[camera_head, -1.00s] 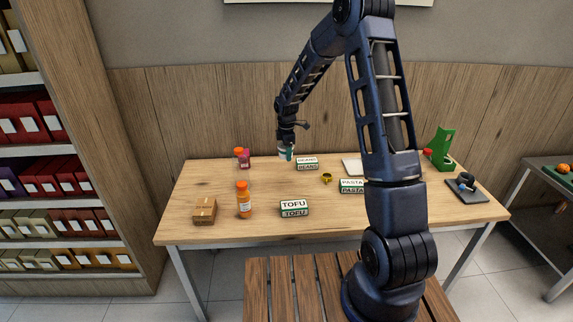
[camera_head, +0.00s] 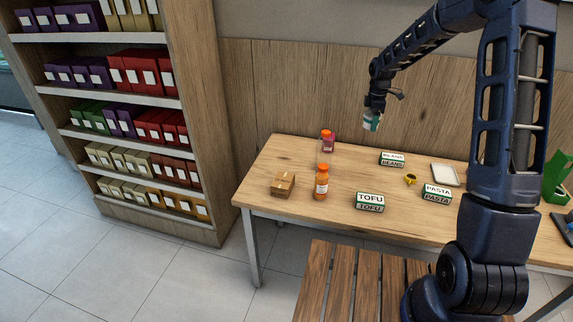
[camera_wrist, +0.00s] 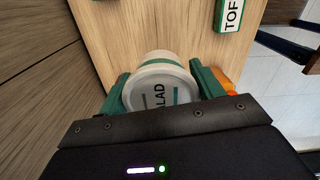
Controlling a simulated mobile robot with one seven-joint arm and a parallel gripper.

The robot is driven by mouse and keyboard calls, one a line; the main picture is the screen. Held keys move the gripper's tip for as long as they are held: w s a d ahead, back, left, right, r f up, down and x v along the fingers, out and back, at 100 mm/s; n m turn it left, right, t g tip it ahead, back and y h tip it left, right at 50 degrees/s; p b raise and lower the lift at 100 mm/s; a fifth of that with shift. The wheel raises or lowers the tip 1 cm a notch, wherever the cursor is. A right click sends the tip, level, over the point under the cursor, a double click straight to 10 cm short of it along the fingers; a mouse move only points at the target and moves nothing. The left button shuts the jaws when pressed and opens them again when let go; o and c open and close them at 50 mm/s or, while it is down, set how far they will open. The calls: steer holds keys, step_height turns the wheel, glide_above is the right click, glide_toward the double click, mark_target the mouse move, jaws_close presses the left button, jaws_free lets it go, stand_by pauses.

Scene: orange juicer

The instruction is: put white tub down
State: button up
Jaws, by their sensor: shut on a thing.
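In the wrist view my gripper (camera_wrist: 162,92) has its green fingers on either side of the tub and is shut on it. In the head view my gripper (camera_head: 371,117) is above the back of the wooden table (camera_head: 290,215), with the small white and green tub (camera_head: 370,123) hanging from it. The tub appears to be above the tabletop; the gap is hard to judge.
An orange-capped bottle (camera_head: 327,141), an orange bottle (camera_head: 321,183) and a cardboard box (camera_head: 283,184) stand at the left. Boxes of beans (camera_head: 391,159), tofu (camera_head: 369,202) and pasta (camera_head: 437,193), a yellow cup (camera_head: 411,179) and a white tray (camera_head: 445,175) are further right. Bare tabletop lies between them.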

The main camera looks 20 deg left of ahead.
steer(key=w+a, duration=0.2)
steer(key=a, duration=1.7)
glide_above(286, 163)
step_height(286, 163, down, 20)
steer(key=shift+s+f, duration=0.1)
steer(key=shift+f, duration=2.4)
steer(key=shift+f, duration=0.15)
steer(key=o, duration=1.1)
steer(key=shift+c, duration=0.2)
step_height(286, 163, up, 12)
